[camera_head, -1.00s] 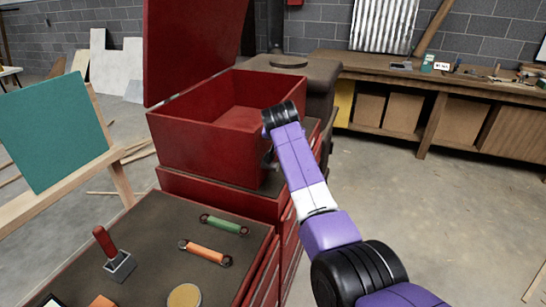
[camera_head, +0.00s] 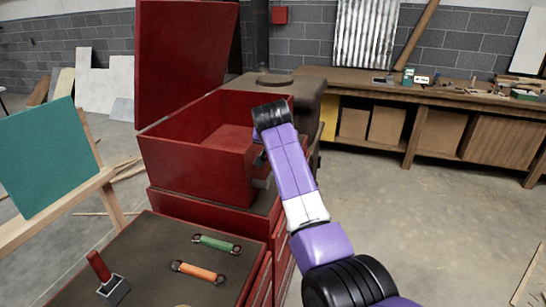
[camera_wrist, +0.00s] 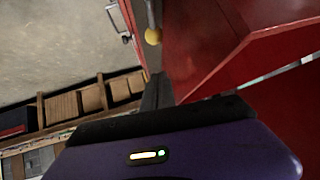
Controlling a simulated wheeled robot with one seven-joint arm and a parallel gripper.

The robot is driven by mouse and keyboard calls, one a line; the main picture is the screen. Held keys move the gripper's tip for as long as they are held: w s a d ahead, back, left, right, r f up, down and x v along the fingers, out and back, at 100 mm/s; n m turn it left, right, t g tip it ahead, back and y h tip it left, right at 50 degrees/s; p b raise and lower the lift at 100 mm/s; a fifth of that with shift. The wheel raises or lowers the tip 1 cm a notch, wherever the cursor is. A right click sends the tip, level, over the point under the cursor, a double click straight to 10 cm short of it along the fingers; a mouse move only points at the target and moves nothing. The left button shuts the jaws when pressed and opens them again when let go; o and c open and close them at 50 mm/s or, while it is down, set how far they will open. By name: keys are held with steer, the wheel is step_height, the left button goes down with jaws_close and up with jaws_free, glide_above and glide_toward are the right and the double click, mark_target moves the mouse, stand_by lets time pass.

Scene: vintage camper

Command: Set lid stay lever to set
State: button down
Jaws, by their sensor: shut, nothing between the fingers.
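The red chest (camera_head: 195,165) stands with its red lid (camera_head: 185,60) raised. In the wrist view a lever with a yellow ball knob (camera_wrist: 153,36) on a thin metal stem shows near the top middle, beside the red chest side (camera_wrist: 195,50). I take it for the lid stay lever; its set marking is not visible. My gripper (camera_wrist: 158,90) is shut and empty, its dark fingers pointing toward the knob, with a gap between them in the picture. In the head view my gripper (camera_head: 262,170) is small and partly hidden by my purple arm, close to the chest's right side.
A dark-topped red cabinet in front holds a green-handled tool (camera_head: 217,244), an orange-handled tool (camera_head: 198,272) and a red-handled tool (camera_head: 100,267). A wooden workbench (camera_head: 430,95) runs along the back wall.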

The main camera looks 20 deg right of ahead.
step_height(320, 180, up, 6)
steer(key=s+b, duration=0.1)
steer(key=s, duration=0.1)
steer(key=shift+s+a+r, duration=0.15)
steer(key=shift+s+a, duration=0.05)
steer(key=shift+s, duration=0.15)
step_height(320, 180, up, 7)
steer(key=w+a+n+t, duration=0.1)
steer(key=w+t, duration=0.2)
steer(key=t, duration=0.1)
steer(key=s+a+f+n+t+y, duration=0.2)
steer(key=s+f+n+t, duration=0.1)
steer(key=s+f, duration=0.8)
steer(key=s+a+f+n+t+y, duration=0.1)
steer(key=s+f+n+t, duration=0.15)
steer(key=s+f, duration=0.8)
steer(key=s+f+g, duration=0.2)
steer(key=s+f, duration=0.1)
steer(key=s, duration=2)
steer(key=s+f+g, duration=0.2)
steer(key=s+f, duration=0.1)
steer(key=s, duration=1.9)
steer(key=shift+s+f+y, duration=0.2)
steer(key=shift+s+y, duration=0.1)
steer(key=shift+s, duration=0.05)
